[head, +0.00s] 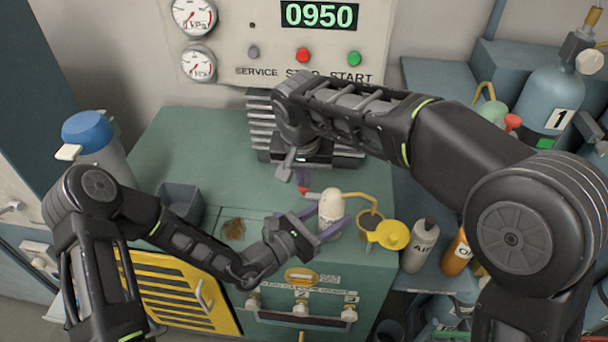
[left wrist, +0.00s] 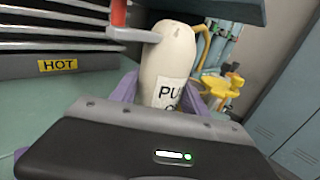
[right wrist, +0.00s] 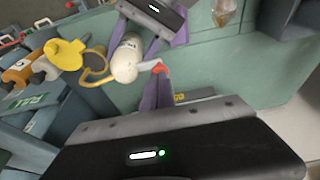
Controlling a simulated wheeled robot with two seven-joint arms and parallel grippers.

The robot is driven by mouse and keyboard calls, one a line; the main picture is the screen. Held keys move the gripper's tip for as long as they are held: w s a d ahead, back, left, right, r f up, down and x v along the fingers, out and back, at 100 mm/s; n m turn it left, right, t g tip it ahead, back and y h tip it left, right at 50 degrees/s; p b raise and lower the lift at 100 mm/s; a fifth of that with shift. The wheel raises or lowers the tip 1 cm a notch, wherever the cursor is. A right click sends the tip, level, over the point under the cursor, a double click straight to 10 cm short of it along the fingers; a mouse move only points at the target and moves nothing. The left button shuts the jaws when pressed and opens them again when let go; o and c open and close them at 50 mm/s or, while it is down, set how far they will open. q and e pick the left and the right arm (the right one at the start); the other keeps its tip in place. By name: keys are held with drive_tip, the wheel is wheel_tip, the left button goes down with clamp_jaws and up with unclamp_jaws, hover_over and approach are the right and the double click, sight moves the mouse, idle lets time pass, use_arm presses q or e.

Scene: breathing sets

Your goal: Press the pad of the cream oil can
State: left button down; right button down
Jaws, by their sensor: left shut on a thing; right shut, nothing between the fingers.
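The cream oil can (head: 331,207) stands upright near the front edge of the green bench. Its label, partly hidden, shows in the left wrist view (left wrist: 165,92). My left gripper (head: 322,228) is shut around the can's body, one purple finger on each side. The can's red pad (head: 304,190) sits on a pale lever at its side; it also shows in the right wrist view (right wrist: 160,68). My right gripper (right wrist: 157,88) points down, shut and empty, with its purple fingertips at the red pad. I cannot tell whether the pad is pushed in.
A yellow spout (head: 362,197) runs over a small pot (head: 369,222) beside a yellow lid (head: 388,236). A finned block (head: 262,125) marked hot stands behind. Air (head: 419,247) and orange (head: 457,255) bottles stand right; a grey bin (head: 180,203) stands left.

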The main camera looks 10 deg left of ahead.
use_arm(q)
drive_tip(key=shift+f, duration=0.1)
drive_tip(key=shift+s, duration=0.1)
use_arm(e)
drive_tip(key=shift+s+f, duration=0.15)
drive_tip(key=shift+f, duration=1.25)
drive_tip(key=r, duration=0.4)
drive_tip(key=shift+w+a+r, duration=0.1)
drive_tip(key=shift+w+r, duration=0.1)
drive_tip(key=shift+r, duration=0.2)
drive_tip(key=v, duration=1)
use_arm(q)
drive_tip(key=shift+a, duration=0.1)
use_arm(e)
drive_tip(key=shift+r, duration=0.15)
use_arm(q)
drive_tip(key=c, duration=0.7)
unclamp_jaws()
drive_tip(key=shift+c, duration=0.2)
drive_tip(key=o, duration=0.5)
drive_tip(key=shift+c, duration=0.2)
use_arm(e)
drive_tip(key=shift+a, duration=0.1)
